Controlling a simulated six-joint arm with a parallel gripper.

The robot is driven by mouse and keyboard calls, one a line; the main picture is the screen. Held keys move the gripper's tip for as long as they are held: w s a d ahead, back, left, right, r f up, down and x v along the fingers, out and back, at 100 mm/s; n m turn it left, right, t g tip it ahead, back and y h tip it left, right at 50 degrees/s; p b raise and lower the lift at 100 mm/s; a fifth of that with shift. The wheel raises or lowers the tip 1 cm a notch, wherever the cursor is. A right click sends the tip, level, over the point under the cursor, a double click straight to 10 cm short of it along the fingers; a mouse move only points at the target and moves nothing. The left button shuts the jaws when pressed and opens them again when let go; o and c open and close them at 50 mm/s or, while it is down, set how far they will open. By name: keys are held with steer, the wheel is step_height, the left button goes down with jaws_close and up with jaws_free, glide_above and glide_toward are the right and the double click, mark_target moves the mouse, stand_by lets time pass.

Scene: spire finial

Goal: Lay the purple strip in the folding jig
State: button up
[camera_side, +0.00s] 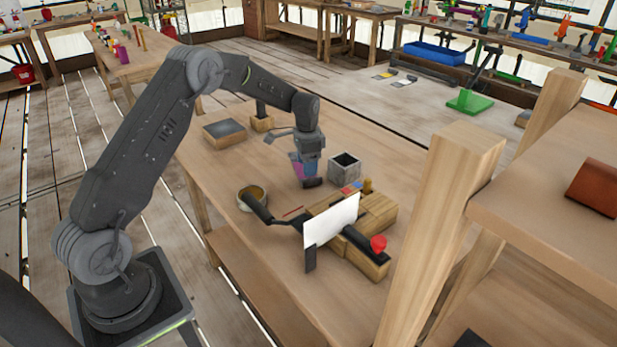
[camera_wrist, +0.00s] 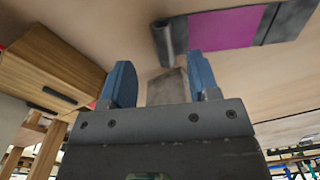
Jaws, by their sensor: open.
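My gripper (camera_side: 308,172) hangs over the workbench with its blue fingers pointing down. In the wrist view the two blue fingers (camera_wrist: 165,84) stand apart, with nothing clearly held between them. The purple strip (camera_wrist: 224,29) lies flat beyond the fingertips, with dark grey pieces at its ends. In the side view a purple patch (camera_side: 296,164) shows just left of the fingers, partly hidden by them. What looks like the folding jig (camera_side: 374,216) is a wooden block with a black bar, a white upright panel (camera_side: 331,220) and a red knob (camera_side: 378,243), right of and nearer than my gripper.
A grey open box (camera_side: 344,167) stands right of my gripper, close to the jig. A round tin (camera_side: 252,197) is at the bench's left edge. A wooden block with a dark top (camera_side: 224,132) lies farther back. A thick wooden post (camera_side: 449,220) rises right of the jig.

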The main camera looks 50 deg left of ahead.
mark_target(306, 179)
steer(key=shift+a+f, duration=0.2)
steer(key=shift+f, duration=2.45)
steer(key=shift+r, duration=0.1)
jaws_close()
